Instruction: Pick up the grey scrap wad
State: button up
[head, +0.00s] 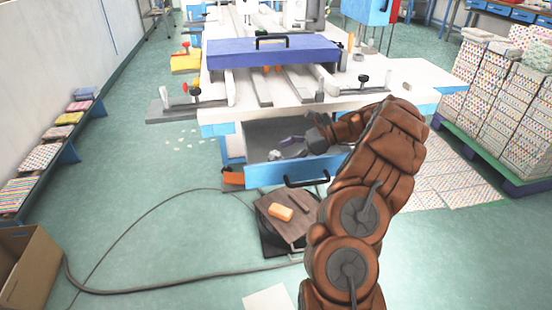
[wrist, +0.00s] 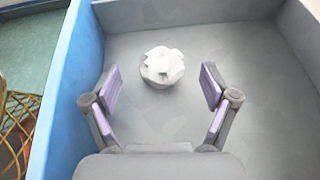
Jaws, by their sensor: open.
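The grey scrap wad (wrist: 162,68) is a small crumpled, pale grey lump on the floor of an open drawer (wrist: 240,60). In the wrist view it lies just beyond my fingertips, roughly centred between them. My gripper (wrist: 158,87) is open and empty, its two fingers spread to either side, apart from the wad. In the head view the wad (head: 275,155) shows small inside the drawer (head: 313,170), to the left of my gripper (head: 287,147). My arm reaches into the drawer from the right.
The white worktable (head: 270,108) overhangs the drawer's back. A cable crosses the floor.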

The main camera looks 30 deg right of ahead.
aim_at(276, 156)
jog(key=x, duration=0.3)
jog(key=shift+w+a+f, duration=0.15)
jog(key=shift+a+f, duration=0.05)
jog(key=c, duration=0.8)
